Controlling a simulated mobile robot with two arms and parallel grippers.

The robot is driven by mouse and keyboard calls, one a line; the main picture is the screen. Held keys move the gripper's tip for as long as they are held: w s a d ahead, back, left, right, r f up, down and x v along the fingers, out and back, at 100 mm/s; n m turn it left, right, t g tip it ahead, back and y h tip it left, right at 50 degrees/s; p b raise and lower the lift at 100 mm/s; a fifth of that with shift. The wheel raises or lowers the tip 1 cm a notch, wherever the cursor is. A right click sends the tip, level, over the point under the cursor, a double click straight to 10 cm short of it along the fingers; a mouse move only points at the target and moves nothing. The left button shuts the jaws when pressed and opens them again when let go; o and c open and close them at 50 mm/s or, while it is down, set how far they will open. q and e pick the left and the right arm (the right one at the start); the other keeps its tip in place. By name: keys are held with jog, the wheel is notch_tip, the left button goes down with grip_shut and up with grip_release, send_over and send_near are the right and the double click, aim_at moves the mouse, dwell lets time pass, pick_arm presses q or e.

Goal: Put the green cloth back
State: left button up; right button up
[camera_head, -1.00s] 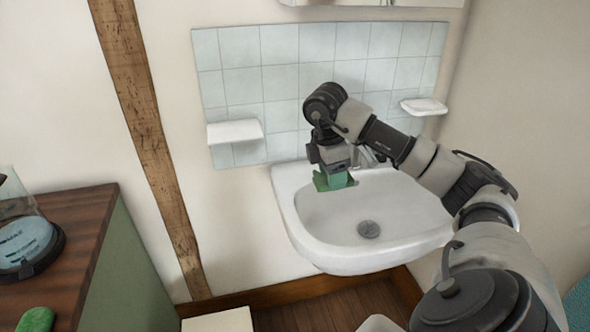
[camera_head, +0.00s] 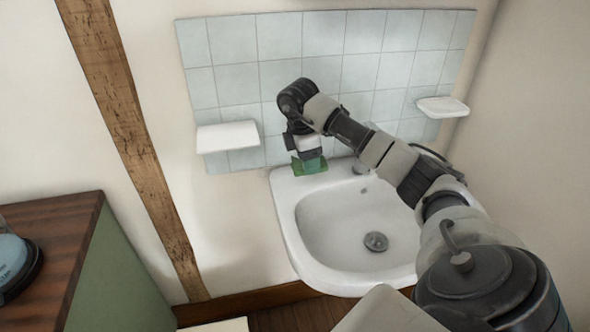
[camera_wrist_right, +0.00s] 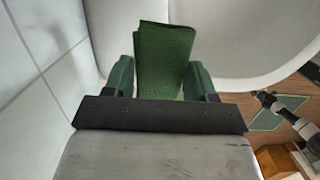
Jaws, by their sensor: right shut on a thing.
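The green cloth (camera_head: 311,169) is at the back left corner of the white sink (camera_head: 292,217). My right gripper (camera_head: 308,158) is shut on it, pointing down near the tiled wall. In the right wrist view the cloth (camera_wrist_right: 165,52) looks folded and stands out between the two green fingers of the gripper (camera_wrist_right: 162,76). The white sink (camera_wrist_right: 235,42) lies behind and around it there. I cannot tell whether the cloth touches the sink rim. My left gripper is not in view.
A white shelf (camera_head: 227,136) is on the tiles left of the gripper, and a soap dish (camera_head: 442,106) is at the right. The tap (camera_head: 361,164) stands close to my right arm. A wooden-topped cabinet (camera_head: 50,238) is at the left. The basin is empty.

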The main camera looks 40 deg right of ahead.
send_over(297, 181)
jog(key=shift+w+a+f, duration=0.1)
jog(key=shift+f, duration=0.55)
jog(key=shift+w+a+f, duration=0.1)
jog(key=shift+f, duration=0.5)
notch_tip(297, 181, down, 4)
jog(key=shift+f+p, duration=0.1)
jog(key=shift+p, duration=0.2)
jog(key=o, duration=0.8)
jog(key=shift+o, duration=0.2)
notch_tip(297, 181, up, 12)
jog(key=a, duration=0.1)
jog(key=shift+w+a, duration=0.3)
jog(key=shift+w, duration=0.15)
